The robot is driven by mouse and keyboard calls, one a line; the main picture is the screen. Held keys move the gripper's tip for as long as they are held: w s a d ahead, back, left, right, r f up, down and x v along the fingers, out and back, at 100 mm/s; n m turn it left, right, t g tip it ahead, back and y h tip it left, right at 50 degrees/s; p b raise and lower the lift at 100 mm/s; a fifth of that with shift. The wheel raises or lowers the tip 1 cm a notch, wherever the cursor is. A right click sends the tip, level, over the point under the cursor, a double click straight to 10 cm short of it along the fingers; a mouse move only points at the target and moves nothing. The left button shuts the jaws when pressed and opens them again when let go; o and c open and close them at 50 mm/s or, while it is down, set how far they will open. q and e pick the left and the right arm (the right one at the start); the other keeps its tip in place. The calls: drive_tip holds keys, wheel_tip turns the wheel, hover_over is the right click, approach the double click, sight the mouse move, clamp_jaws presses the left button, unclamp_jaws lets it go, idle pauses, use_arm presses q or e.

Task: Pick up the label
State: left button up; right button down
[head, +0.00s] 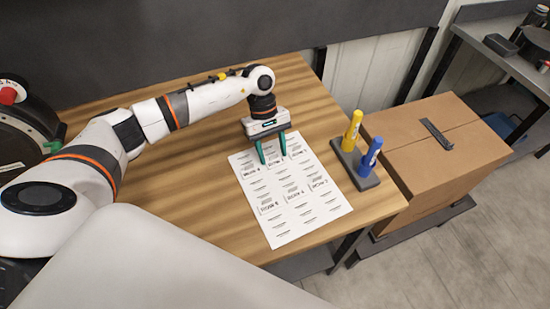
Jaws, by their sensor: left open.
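A white sheet of labels (292,205) with rows of black print lies flat on the wooden table. My left gripper (272,161) is over the far part of the sheet, its two green fingers apart and pointing down. Nothing shows between the fingers. I cannot tell whether the fingertips touch the sheet. Which single label is meant cannot be told from this view. My right gripper is not in view.
A grey holder (354,165) with a yellow marker (352,130) and a blue marker (370,157) stands at the table's right edge. A cardboard box (440,158) stands beyond it. A dark round device (20,130) is at the left. The wooden table (180,190) is clear left of the sheet.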

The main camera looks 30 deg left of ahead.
use_arm(q)
drive_tip(key=c, duration=0.9)
